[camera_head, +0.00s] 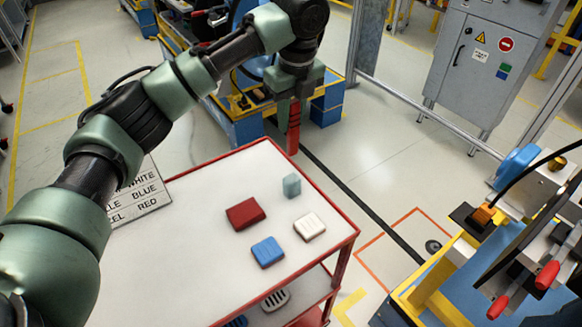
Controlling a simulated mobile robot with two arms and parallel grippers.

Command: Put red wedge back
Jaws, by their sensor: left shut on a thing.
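The red wedge (293,136) hangs upright, long and narrow, from my left gripper (291,106). The gripper is shut on its upper part and points down. In the picture they appear at the far edge of the white-topped cart (205,245); I cannot tell the exact height. On the cart top lie a dark red block (245,213), a blue block (268,252) and a white block (309,225). A small grey-green piece (291,186) stands near the far right edge. My right gripper is not in view.
A printed sign (142,200) sits at the cart's left. A lower shelf holds a grey slotted part (275,300) and a blue one (236,321). A blue-yellow workstation (247,128) stands behind. A fixture with red handles (547,275) is at right. The cart's front left top is bare.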

